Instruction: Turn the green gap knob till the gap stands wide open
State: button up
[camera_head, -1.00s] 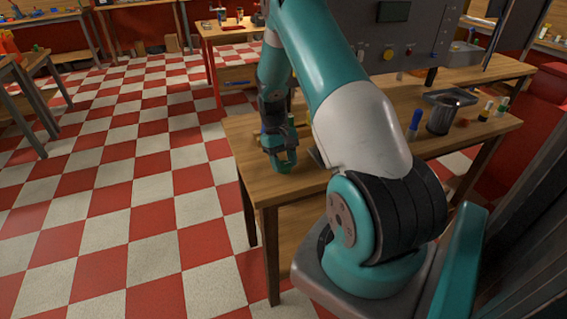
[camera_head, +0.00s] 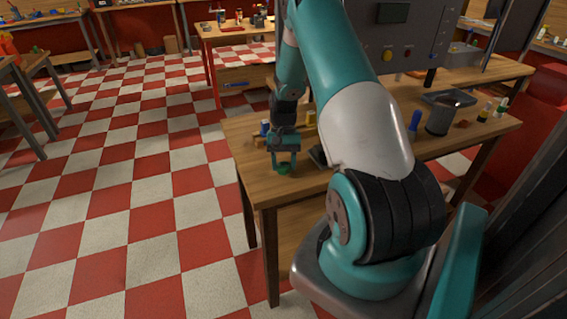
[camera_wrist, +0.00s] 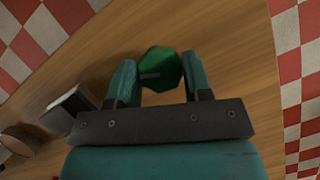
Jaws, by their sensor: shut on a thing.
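The green knob (camera_wrist: 160,68) is faceted, with a pale line on its face. In the wrist view it sits between the two teal fingers of my gripper (camera_wrist: 160,82), which is shut on it. In the head view my gripper (camera_head: 285,165) points down at the near left part of the wooden table (camera_head: 250,180), and a bit of the green knob (camera_head: 283,170) shows low between the fingers. The gap that the knob sets cannot be made out.
A grey panel (camera_head: 405,30) with yellow and red buttons stands at the table's back. A dark cup (camera_head: 438,120), a blue-topped item (camera_head: 414,122) and several small bottles stand to the right. In the wrist view a grey block (camera_wrist: 68,108) lies left of my gripper.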

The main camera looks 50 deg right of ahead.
jog(key=shift+w, duration=0.1)
jog(key=o, duration=0.9)
jog(key=shift+r, duration=0.1)
jog(key=b+v, duration=0.2)
jog(key=v, duration=1.5)
jog(key=shift+r, duration=0.15)
